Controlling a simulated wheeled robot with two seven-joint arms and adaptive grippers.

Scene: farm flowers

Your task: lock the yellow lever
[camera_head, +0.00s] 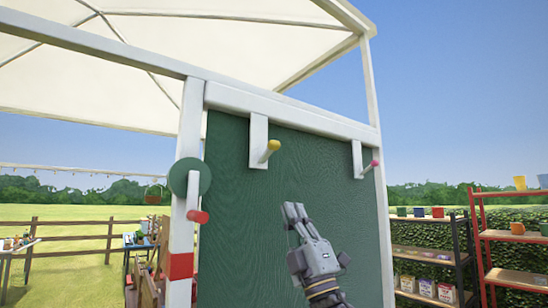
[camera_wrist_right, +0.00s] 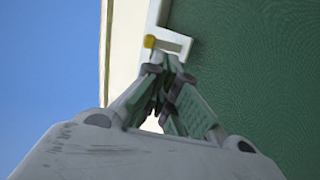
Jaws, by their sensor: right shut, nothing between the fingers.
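The yellow lever (camera_head: 268,151) is a short peg with a yellow tip, standing out from a white bracket at the upper left of the green panel (camera_head: 235,220). It also shows in the right wrist view (camera_wrist_right: 150,41), just beyond the fingertips. My right gripper (camera_head: 295,212) is in front of the panel, below and to the right of the yellow lever. Its fingers are together and empty, and they also show in the right wrist view (camera_wrist_right: 165,62). In the head view, a gap separates the fingertips from the lever. My left gripper is not in view.
A pink-tipped lever (camera_head: 368,167) is on the panel's right side. A red-tipped handle (camera_head: 198,216) with a green disc (camera_head: 190,178) is on the left post. Shelves with pots (camera_head: 425,252) stand at the right. A wooden fence (camera_head: 75,240) is at the left.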

